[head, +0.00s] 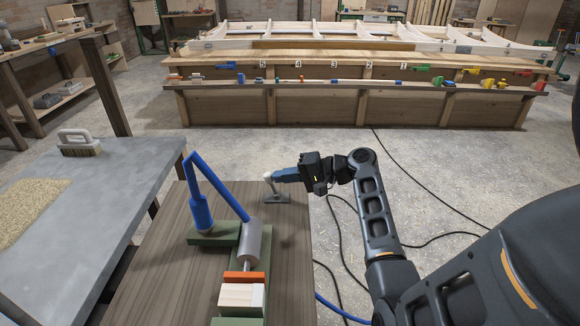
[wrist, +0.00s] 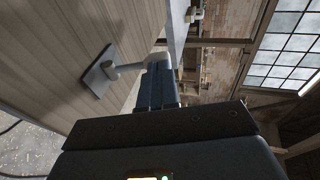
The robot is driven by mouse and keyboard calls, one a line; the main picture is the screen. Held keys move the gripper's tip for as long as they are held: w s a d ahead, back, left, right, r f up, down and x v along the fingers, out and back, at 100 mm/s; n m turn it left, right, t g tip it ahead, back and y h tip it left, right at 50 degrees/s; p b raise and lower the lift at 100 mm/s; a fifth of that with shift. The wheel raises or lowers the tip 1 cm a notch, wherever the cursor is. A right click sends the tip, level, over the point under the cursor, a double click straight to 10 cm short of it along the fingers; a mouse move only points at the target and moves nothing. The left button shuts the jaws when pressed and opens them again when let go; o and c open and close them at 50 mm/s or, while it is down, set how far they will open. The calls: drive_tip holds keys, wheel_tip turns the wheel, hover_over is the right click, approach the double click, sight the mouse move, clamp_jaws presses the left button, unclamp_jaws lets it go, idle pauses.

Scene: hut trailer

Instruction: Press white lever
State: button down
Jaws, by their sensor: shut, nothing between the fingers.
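The white lever (head: 268,177) stands near the far edge of the brown wooden table, on a flat dark grey base (head: 275,198). In the wrist view, the lever (wrist: 128,68) runs from its square grey base plate (wrist: 97,75) to a pale rounded end at my fingertips. My gripper (head: 275,176) comes from the right with its blue fingers shut and empty. The fingertips (wrist: 159,66) are at the lever's pale end, just beside or touching it; I cannot tell which. The fingers partly hide that end.
On the same brown table (head: 165,265), a blue handle (head: 200,212) with a blue bar and grey cylinder (head: 254,243) sits on green blocks left of my arm. An orange piece and wooden block (head: 240,296) are nearer.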

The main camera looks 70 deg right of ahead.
drive_tip(key=shift+w+a+r, duration=0.1)
drive_tip(key=shift+w+r, duration=0.1)
drive_tip(key=shift+w+a+p, duration=0.15)
drive_tip(key=shift+w+p, duration=0.15)
drive_tip(key=shift+p, duration=0.2)
drive_tip(key=shift+w+a, duration=0.1)
drive_tip(key=shift+w, duration=0.1)
